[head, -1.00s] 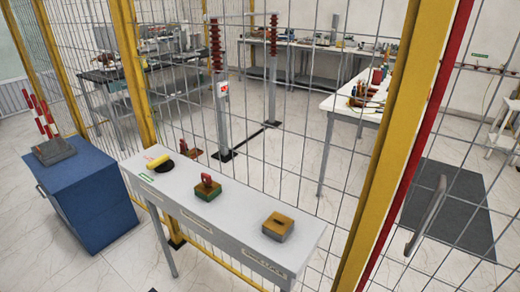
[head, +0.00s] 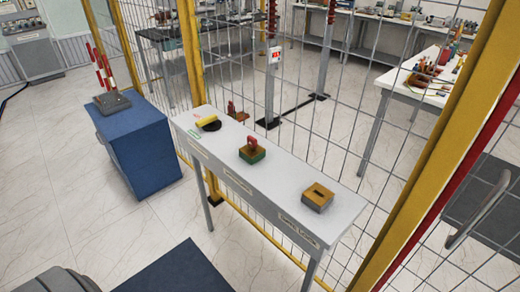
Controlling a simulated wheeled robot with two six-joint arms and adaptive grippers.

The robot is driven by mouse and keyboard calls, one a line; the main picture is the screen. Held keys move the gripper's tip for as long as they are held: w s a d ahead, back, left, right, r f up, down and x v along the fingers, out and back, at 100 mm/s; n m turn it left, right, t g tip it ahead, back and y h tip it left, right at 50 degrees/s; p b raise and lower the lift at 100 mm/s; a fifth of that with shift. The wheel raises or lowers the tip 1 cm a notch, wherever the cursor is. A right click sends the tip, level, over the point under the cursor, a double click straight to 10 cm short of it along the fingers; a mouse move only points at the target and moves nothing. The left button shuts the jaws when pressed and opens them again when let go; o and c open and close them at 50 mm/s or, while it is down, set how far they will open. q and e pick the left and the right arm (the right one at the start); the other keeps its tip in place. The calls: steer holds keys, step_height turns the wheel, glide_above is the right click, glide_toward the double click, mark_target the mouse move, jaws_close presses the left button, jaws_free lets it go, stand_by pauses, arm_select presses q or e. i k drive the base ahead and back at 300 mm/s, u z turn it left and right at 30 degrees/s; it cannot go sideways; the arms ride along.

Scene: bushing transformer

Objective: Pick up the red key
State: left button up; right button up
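The red key (head: 252,141) stands upright in a block with an orange-brown top and green sides (head: 252,156). The block sits on the middle of the narrow light-grey table (head: 285,186). Neither of my grippers shows in the head view.
A similar block with an empty slot (head: 317,196) sits at the table's right end; a yellow cylinder on a dark disc (head: 209,124) lies at its left end. Wire fencing (head: 345,130) runs behind the table. A blue cabinet (head: 135,146) stands left. Floor in front (head: 110,235) is partly clear.

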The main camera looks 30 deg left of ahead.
mark_target(252, 142)
steer(key=z, duration=1.35)
steer(key=k, duration=0.8)
steer(key=u, duration=1.3)
